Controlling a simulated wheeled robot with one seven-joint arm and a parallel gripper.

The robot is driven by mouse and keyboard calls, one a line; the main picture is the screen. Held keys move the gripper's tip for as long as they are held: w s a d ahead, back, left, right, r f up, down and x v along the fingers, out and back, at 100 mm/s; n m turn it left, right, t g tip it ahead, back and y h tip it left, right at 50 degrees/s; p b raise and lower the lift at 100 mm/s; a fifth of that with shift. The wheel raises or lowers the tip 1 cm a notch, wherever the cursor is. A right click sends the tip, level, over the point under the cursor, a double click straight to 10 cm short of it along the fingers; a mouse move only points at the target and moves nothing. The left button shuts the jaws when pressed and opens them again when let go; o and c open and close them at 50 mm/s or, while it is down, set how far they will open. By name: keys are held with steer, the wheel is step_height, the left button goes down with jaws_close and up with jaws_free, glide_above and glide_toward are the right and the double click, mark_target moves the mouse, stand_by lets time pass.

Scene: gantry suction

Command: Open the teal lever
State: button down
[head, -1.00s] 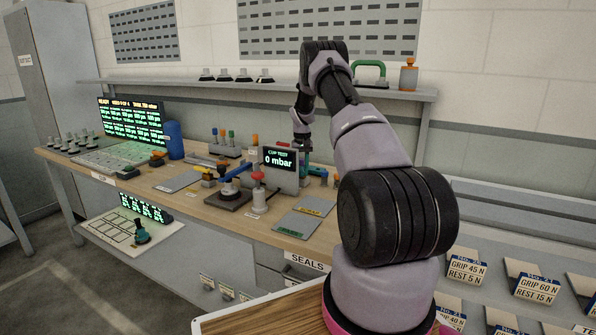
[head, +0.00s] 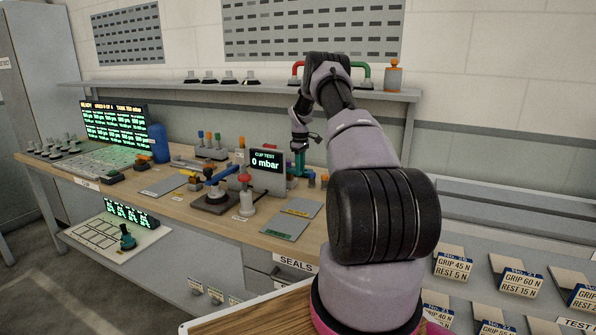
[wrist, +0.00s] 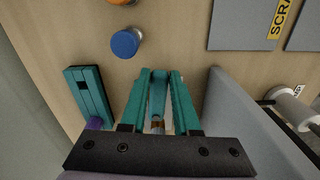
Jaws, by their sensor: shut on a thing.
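The teal lever (wrist: 157,92) shows in the wrist view as a narrow teal bar between my two teal fingers, with a metal and orange-brown pin near its lower end. My gripper (wrist: 158,85) is shut on the lever, a finger on each side. In the head view my gripper (head: 299,165) points down behind and right of the cup test display, and the lever is too small to make out there. The lever's base is mostly hidden by my gripper's black palm.
The cup test display (head: 267,161) stands close beside my gripper. In the wrist view a grey panel (wrist: 235,115) rises to the right, a slotted teal block (wrist: 90,95) lies to the left, and a blue knob (wrist: 126,43) stands beyond.

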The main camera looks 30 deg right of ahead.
steer(key=shift+w+d+n, duration=0.3)
steer(key=shift+n, duration=0.4)
steer(key=c, duration=0.6)
jaws_free()
steer(key=shift+c, duration=0.2)
